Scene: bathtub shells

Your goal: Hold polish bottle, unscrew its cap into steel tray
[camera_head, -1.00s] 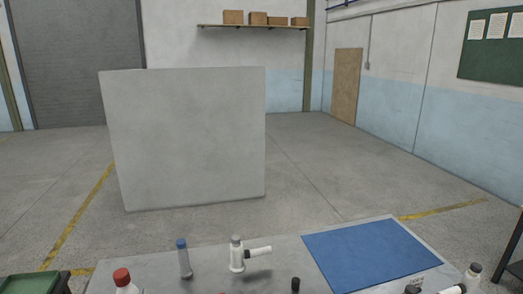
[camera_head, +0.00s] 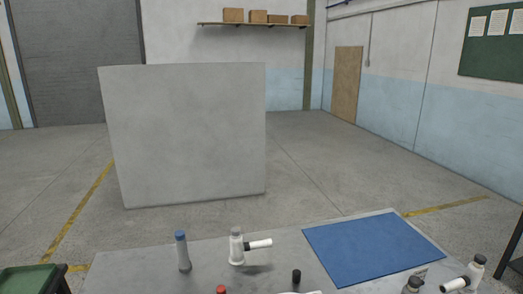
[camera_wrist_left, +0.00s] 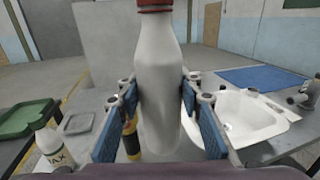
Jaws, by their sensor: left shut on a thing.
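The polish bottle (camera_wrist_left: 158,85) is white with a red cap (camera_wrist_left: 155,5). My left gripper (camera_wrist_left: 160,112) is shut on its body, with one blue-padded finger on each side, in the left wrist view. The cap is on the bottle and is cut by the top edge of that view. In the head view only the red cap (camera_head: 221,290) shows at the bottom edge. A small grey tray (camera_wrist_left: 78,123), perhaps the steel tray, lies on the table left of the bottle in the wrist view. My right gripper is not in view.
A white tub shell (camera_wrist_left: 250,115) lies right of the bottle. A wax bottle (camera_wrist_left: 48,143) and a green bin (camera_wrist_left: 25,120) are at the left. A blue-capped bottle (camera_head: 183,252), a white sprayer (camera_head: 237,247) and a blue mat (camera_head: 372,249) are on the table.

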